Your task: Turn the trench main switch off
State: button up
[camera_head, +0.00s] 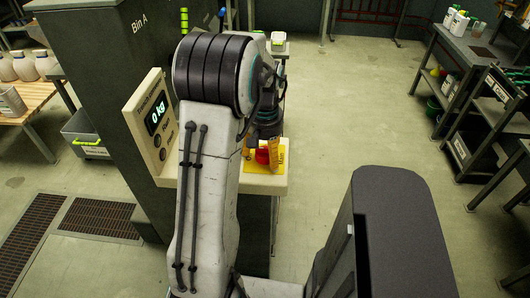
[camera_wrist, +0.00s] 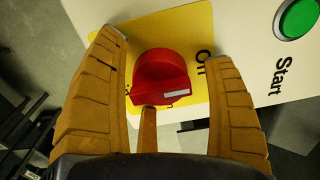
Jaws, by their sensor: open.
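The main switch is a red rotary knob (camera_wrist: 160,78) on a yellow plate (camera_wrist: 188,38), with a white mark on its raised grip. The plate's lettering is partly hidden, so I cannot tell which position the knob points to. In the head view the red knob (camera_head: 262,156) shows on the yellow plate beside my arm. My gripper (camera_wrist: 170,50) is open, with one orange finger on each side of the knob. I cannot tell whether either finger touches it.
A green Start button (camera_wrist: 299,17) sits on the same pale panel, to the right. A display panel (camera_head: 154,124) reading 0 kg stands left of my arm. A workbench (camera_head: 470,45) with bottles is at the right. The floor (camera_head: 350,110) between is clear.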

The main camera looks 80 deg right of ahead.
aim_at(265, 148)
notch_tip(265, 148, up, 12)
dwell(0.8)
dwell(0.8)
